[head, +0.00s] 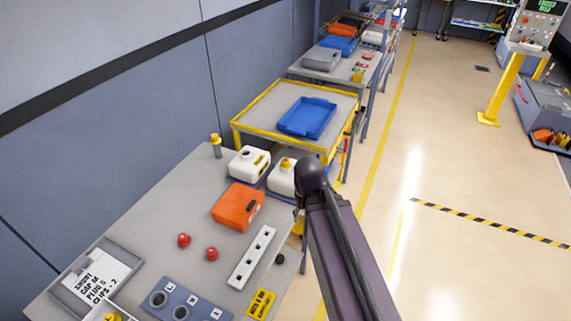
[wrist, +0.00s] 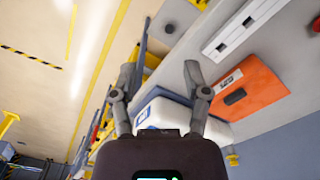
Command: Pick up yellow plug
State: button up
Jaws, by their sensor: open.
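A yellow plug-like piece (head: 113,317) shows at the bottom edge of the head view, partly cut off, in a small container. Another yellow-topped piece with a grey lower part (head: 215,146) stands upright at the table's far left corner. I cannot tell which is the yellow plug. My gripper (wrist: 160,75) is open in the wrist view, its two fingers well apart with nothing held. It is near the table's right edge, by the white jug (wrist: 170,108) and orange case (wrist: 250,90). In the head view my arm mostly hides the gripper.
The grey table also holds an orange case (head: 238,206), white jugs (head: 248,163), red knobs (head: 183,240), a white strip (head: 252,257), a blue-grey holder (head: 185,303) and a labelled tray (head: 50,293). A yellow-edged cart with a blue tray (head: 307,118) stands behind. Floor at right is open.

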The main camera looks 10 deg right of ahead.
jog(key=shift+o, duration=0.7)
jog(key=shift+w+r, duration=0.1)
jog(key=shift+w, duration=0.1)
notch_tip(320, 180, up, 11)
jog(key=n+t+p, duration=0.2)
jog(key=p, duration=0.9)
send_over(286, 160)
jog(key=s, duration=0.2)
jog(key=shift+d+f, duration=0.15)
jog(key=shift+f, duration=0.05)
jog(key=shift+f+b, duration=0.15)
jog(key=shift+b, duration=0.25)
jog(key=f+b, duration=0.5)
jog(key=w+f+b, duration=0.1)
jog(key=f+b, duration=0.2)
jog(key=shift+w+f, duration=0.1)
jog(key=shift+f, duration=0.05)
jog(key=shift+w+a+f+b, duration=0.15)
jog(key=shift+w+f+b, duration=0.05)
jog(key=shift+f+b, duration=1.15)
jog(key=shift+w+a+f+b, duration=0.1)
jog(key=shift+w+f+b, duration=0.05)
jog(key=shift+f+b, duration=1.15)
jog(key=shift+r, duration=0.1)
